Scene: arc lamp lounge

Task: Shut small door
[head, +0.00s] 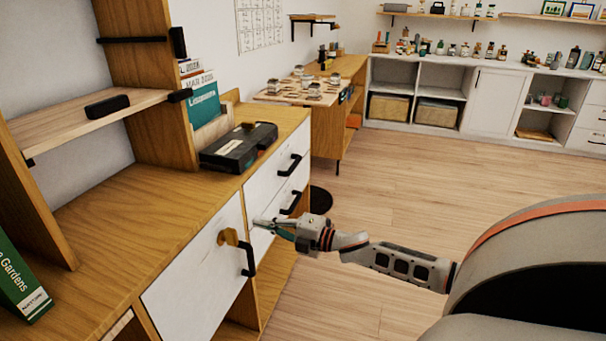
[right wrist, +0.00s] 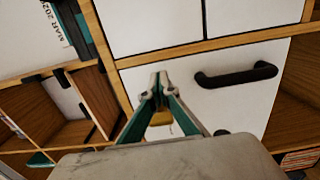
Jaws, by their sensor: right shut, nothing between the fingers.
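The small door (head: 195,287) is a white panel low on the front of the wooden cabinet, with a black bar handle (head: 249,258) and a gold-brown fitting (head: 229,237) near its top right corner. It looks close to flush with the cabinet front; I cannot tell if a narrow gap is left. My right gripper (head: 262,225) is shut and empty, its tips close to the front by the door's right edge; contact is unclear. In the right wrist view the fingertips (right wrist: 160,82) show before a white panel (right wrist: 190,95) with a black handle (right wrist: 237,73). My left gripper is not in view.
White drawers (head: 263,205) with black handles are right of the door. A black case (head: 238,148) and books (head: 203,97) stand on the cabinet top. A dark round object (head: 320,200) is on the floor beyond. The wooden floor (head: 400,205) at right is clear.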

